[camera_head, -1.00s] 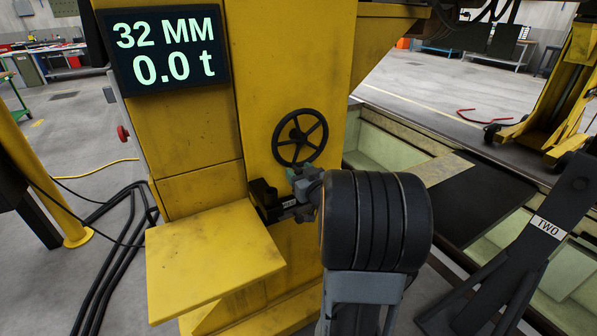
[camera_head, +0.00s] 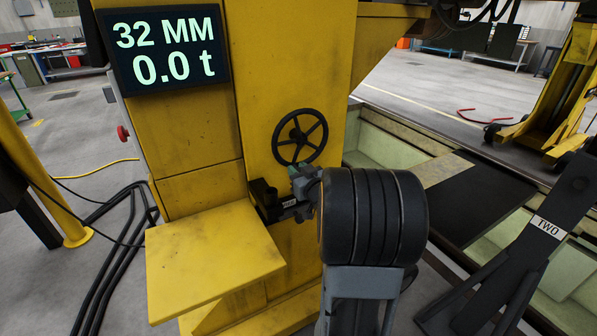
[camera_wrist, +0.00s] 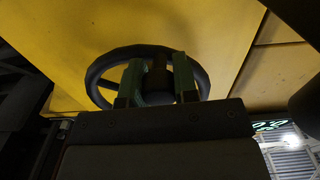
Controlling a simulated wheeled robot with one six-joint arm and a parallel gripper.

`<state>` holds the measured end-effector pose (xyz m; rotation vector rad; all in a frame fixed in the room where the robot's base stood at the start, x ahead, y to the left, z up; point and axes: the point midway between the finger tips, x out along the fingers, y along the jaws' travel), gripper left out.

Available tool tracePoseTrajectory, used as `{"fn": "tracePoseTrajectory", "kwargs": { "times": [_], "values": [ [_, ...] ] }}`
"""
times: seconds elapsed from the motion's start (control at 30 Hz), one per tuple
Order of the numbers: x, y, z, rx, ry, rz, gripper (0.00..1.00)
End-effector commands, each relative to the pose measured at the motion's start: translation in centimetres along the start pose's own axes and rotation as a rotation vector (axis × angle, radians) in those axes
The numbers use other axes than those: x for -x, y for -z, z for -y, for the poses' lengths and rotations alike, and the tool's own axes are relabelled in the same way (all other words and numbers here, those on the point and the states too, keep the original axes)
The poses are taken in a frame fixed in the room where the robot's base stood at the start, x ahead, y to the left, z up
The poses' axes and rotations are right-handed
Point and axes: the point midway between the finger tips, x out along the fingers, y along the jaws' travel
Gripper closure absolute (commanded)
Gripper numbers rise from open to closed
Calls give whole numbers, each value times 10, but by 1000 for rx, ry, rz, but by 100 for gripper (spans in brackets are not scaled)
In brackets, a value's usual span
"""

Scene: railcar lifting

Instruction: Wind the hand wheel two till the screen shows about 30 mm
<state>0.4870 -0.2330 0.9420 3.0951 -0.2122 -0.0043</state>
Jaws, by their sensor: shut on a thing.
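The black hand wheel (camera_head: 300,115) is on the yellow column's face, and its rim also shows in the wrist view (camera_wrist: 101,62). The screen (camera_head: 165,50) reads 32 MM and 0.0 t. My gripper (camera_wrist: 159,78) is shut on the wheel's dark handle (camera_wrist: 158,70), with one greenish finger on each side. In the head view my gripper (camera_head: 297,171) is just below the wheel's rim, and my wrist and arm hide much of it. A label reading TWO (camera_head: 548,228) is on a dark stand at the right.
A yellow shelf (camera_head: 212,258) juts out at the lower left of the wheel. A red knob (camera_head: 123,133) is on the column's left side. Black cables (camera_head: 112,250) lie on the floor at the left. A pit (camera_head: 385,150) opens to the right.

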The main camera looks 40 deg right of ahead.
Motion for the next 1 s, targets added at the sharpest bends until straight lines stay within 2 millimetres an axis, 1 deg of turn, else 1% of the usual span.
{"fn": "tracePoseTrajectory", "kwargs": {
  "times": [0.37, 0.53, 0.67, 1.0],
  "values": [
    [0, -1, -1, 10, -1, 0, 100],
    [0, -4, -6, 67, 0, -2, 100],
    [0, -8, -13, 153, -1, -2, 100],
    [0, -11, -39, 468, -1, -2, 100]
  ]
}}
